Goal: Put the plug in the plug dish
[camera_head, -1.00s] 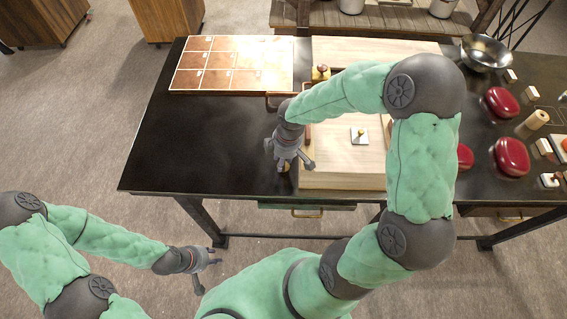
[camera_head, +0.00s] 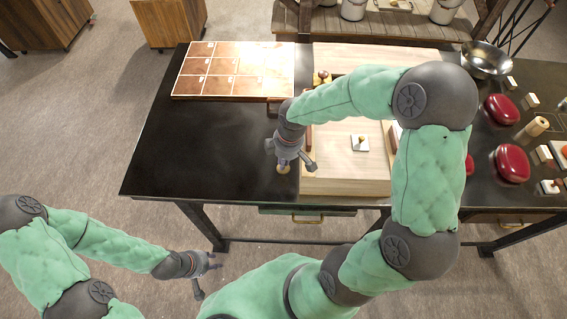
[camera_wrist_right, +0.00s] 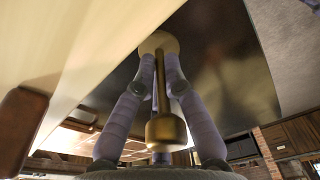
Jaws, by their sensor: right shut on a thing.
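My right gripper (camera_head: 290,160) is over the black table, just left of the pale wooden box. In the right wrist view its fingers (camera_wrist_right: 161,75) are shut on the plug (camera_wrist_right: 166,128), a brass rod with a rounded near end and a pale disc at its far end. The plug's round end (camera_head: 283,169) shows under the gripper in the head view; I cannot tell whether it touches the table. My left gripper (camera_head: 206,275) is open and empty, in front of the table over the floor. I cannot tell for certain which thing is the plug dish.
The wooden box (camera_head: 345,187) carries a white square with a brass knob (camera_head: 360,143). A copper tiled panel (camera_head: 233,72) lies at the back left. Red lidded dishes (camera_head: 512,163) and a metal bowl (camera_head: 486,58) stand at the right. The table's left part (camera_head: 200,145) is clear.

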